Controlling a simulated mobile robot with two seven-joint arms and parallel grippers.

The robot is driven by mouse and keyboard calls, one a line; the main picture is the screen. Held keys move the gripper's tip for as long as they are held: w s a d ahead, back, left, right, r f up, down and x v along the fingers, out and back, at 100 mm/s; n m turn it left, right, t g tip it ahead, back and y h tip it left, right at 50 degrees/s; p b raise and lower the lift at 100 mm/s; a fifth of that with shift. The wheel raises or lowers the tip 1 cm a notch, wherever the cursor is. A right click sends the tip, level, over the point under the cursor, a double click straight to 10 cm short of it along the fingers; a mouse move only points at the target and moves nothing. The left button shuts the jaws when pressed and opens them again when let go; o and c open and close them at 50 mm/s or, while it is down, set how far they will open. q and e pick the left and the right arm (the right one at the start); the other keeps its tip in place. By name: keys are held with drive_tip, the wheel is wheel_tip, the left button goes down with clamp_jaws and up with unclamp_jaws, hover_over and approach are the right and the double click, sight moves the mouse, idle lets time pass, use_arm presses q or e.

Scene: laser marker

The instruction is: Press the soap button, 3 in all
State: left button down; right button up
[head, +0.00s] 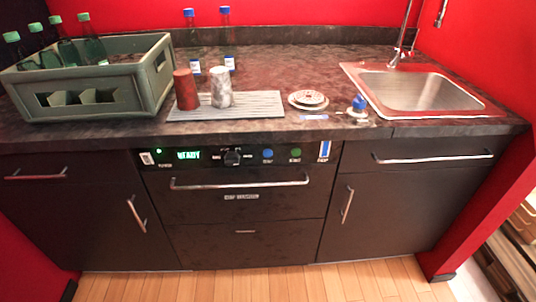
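A dark front panel (210,158) with a green lit display (188,155) runs along the top of the drawer appliance (240,190) under the counter. To the right of its black knob (232,158) sit a blue button (267,154) and a green button (295,153). A blue and white upright strip (325,149) is at the panel's right end. The small labels are too blurred to tell which button is soap. A small container with a blue top (359,103) stands on the counter by the sink. Neither of my grippers is in view.
A grey-green crate (152,92) with green bottles stands at the counter's left. Two cups, one red-brown (186,90) and one mottled (221,88), stand on a grey mat (258,104). Stacked plates (308,99) and a sink (425,90) are to the right. The appliance handle (240,184) sticks out below the panel.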

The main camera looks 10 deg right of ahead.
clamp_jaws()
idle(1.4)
